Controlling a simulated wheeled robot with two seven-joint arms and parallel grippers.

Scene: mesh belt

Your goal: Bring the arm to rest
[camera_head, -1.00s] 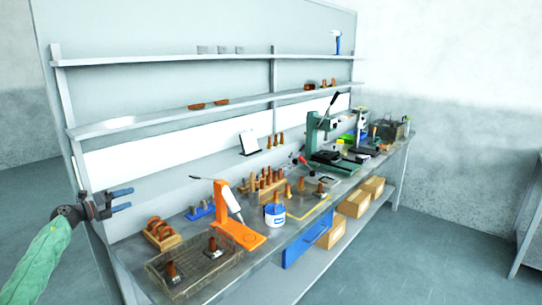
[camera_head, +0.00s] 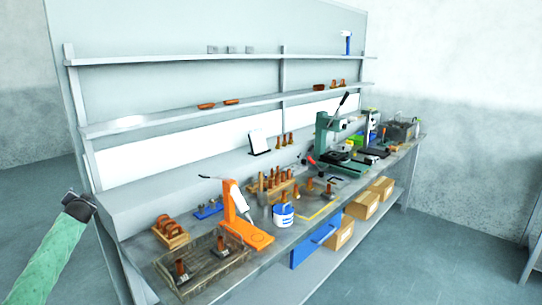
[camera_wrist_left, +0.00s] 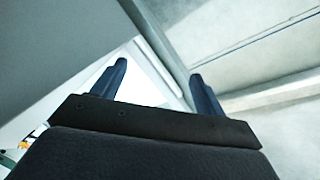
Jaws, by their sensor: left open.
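My left arm in its green sleeve (camera_head: 52,252) comes in at the left edge of the head view, beside the left end of the bench. Its dark wrist end (camera_head: 78,206) is in front of the bench's left upright, and the fingers are hidden there. In the left wrist view my left gripper (camera_wrist_left: 157,87) has two blue fingers spread wide apart, with nothing between them. My right gripper is in no view.
The workbench holds a wire mesh tray (camera_head: 205,266) with copper-coloured parts, an orange stand (camera_head: 240,228), a white-and-blue tub (camera_head: 283,216) and a green press (camera_head: 326,135). Cardboard boxes (camera_head: 360,206) sit on the lower shelf. The floor (camera_head: 440,255) at right is open.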

